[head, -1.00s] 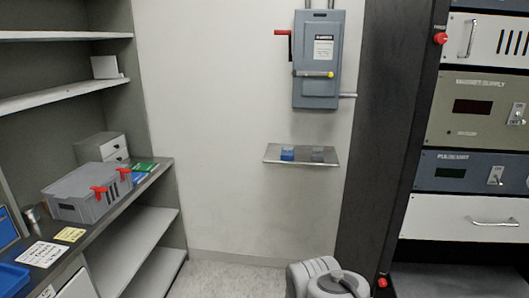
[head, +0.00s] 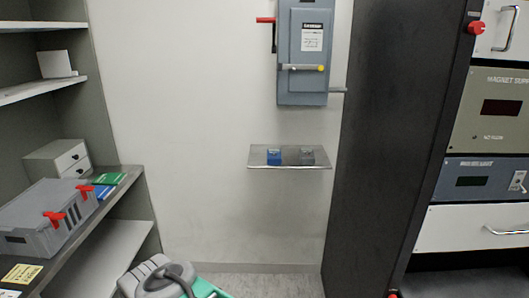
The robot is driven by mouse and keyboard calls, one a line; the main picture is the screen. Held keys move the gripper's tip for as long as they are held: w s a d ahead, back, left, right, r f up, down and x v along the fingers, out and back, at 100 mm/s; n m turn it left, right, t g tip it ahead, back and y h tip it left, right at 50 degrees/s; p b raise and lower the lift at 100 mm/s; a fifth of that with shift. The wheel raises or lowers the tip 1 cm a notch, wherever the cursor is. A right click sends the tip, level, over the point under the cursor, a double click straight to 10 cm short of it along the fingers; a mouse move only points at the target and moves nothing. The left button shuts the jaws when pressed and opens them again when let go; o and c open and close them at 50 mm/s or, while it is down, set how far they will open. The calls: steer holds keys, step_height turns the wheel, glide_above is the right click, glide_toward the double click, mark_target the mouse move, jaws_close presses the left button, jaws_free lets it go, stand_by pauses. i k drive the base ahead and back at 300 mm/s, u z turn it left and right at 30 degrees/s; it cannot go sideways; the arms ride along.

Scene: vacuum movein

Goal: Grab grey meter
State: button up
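A small dark grey block-shaped item (head: 307,157), which looks like the grey meter, sits on the right part of a small metal wall shelf (head: 257,163). A similar blue item (head: 275,157) stands just left of it. In the head view, part of my arm (head: 160,280) shows at the bottom edge, well below and left of the shelf. My gripper's fingers are not in the frame.
A grey electrical box (head: 304,80) with a red lever hangs above the shelf. A dark rack column (head: 385,150) stands close to the right, beside instrument panels. Left shelving holds a grey crate (head: 30,215) with red latches. Floor shows below the wall shelf.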

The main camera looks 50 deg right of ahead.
mark_target(306, 155)
steer(key=z, duration=0.1)
steer(key=i, duration=0.95)
steer(key=z, duration=1.15)
steer(key=i, duration=0.6)
steer(key=z, duration=0.5)
